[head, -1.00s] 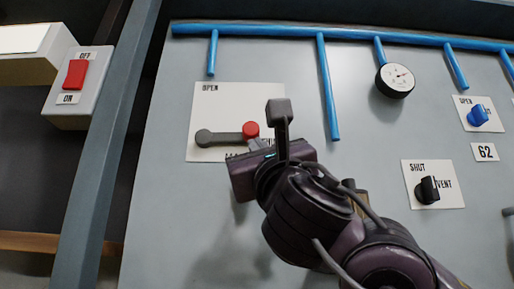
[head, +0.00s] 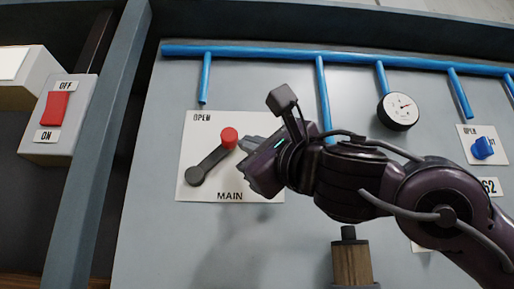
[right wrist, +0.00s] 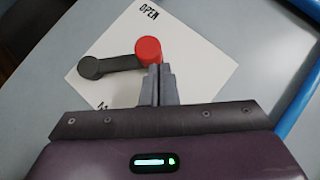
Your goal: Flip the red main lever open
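The main lever is a dark grey arm (head: 209,160) with a red knob (head: 229,138), on a white plate (head: 235,180) marked OPEN at the top and MAIN at the bottom. Its pivot is at the lower left, and the arm slants up to the right. My right gripper (head: 249,144) is at the right side of the knob. In the right wrist view its two fingers (right wrist: 158,84) are together, with their tips at the lower right edge of the red knob (right wrist: 148,50). They do not enclose the knob; contact seems likely but is not certain. My left gripper is out of view.
A blue pipe (head: 280,53) with down branches runs along the panel top. A gauge (head: 398,111), a blue knob (head: 483,148) and a wooden block with a dark cap (head: 352,264) are to the right. A red ON/OFF switch (head: 54,108) is at the left.

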